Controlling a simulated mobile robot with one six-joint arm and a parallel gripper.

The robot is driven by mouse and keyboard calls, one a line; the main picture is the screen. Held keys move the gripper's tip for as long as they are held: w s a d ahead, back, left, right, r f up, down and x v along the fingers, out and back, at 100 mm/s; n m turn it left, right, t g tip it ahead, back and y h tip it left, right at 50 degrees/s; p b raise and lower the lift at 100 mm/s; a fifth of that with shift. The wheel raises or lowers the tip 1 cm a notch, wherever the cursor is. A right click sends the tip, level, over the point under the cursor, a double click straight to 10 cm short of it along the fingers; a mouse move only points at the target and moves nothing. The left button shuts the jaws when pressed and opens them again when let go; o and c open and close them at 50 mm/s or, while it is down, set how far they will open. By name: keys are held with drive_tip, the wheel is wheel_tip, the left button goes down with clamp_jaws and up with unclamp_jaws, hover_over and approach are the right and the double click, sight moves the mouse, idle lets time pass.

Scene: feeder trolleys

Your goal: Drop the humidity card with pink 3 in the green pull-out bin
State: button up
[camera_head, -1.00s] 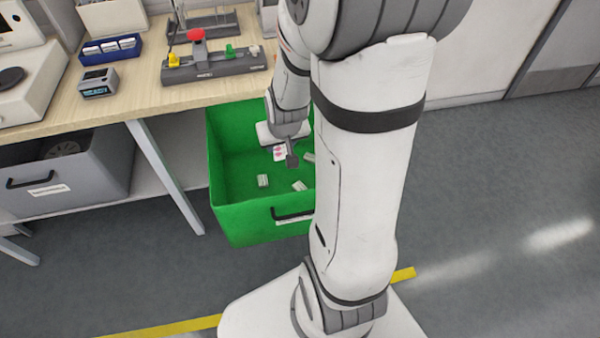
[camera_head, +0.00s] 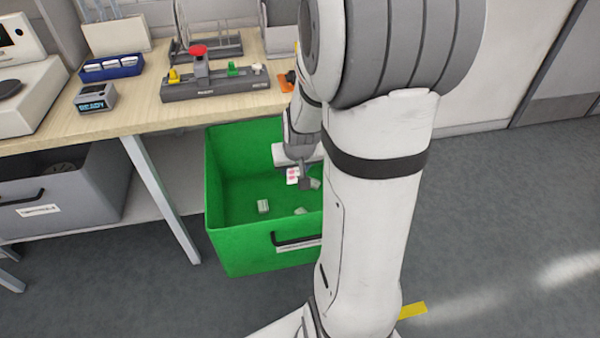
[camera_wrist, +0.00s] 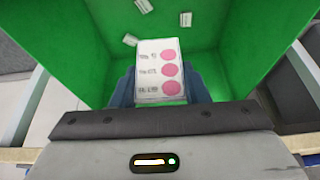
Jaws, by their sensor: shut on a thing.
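The humidity card (camera_wrist: 158,70) is white with three pink dots in a column and small print beside them. My gripper (camera_wrist: 160,88) is shut on it in the wrist view, and the card stands out past the fingertips. In the head view the card (camera_head: 292,175) shows small beside my gripper (camera_head: 304,183), over the opening of the green pull-out bin (camera_head: 245,245). The bin is open and also fills the upper wrist view (camera_wrist: 100,35). My arm hides the bin's right side.
Several small pale pieces lie on the bin floor, one of them a grey-white block (camera_head: 263,206). The wooden bench (camera_head: 140,115) stands behind, with a grey fixture (camera_head: 215,85) on it. A grey drawer (camera_head: 60,190) is at left under the bench.

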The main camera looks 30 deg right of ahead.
drive_tip(key=b+x, duration=0.8)
drive_tip(key=x, duration=0.5)
drive_tip(key=shift+w+b, duration=0.2)
drive_tip(key=shift+b, duration=0.2)
drive_tip(key=o, duration=1)
drive_tip(key=shift+r, duration=0.1)
drive_tip(key=shift+p+v, duration=2.6)
drive_tip(key=shift+v, duration=1.3)
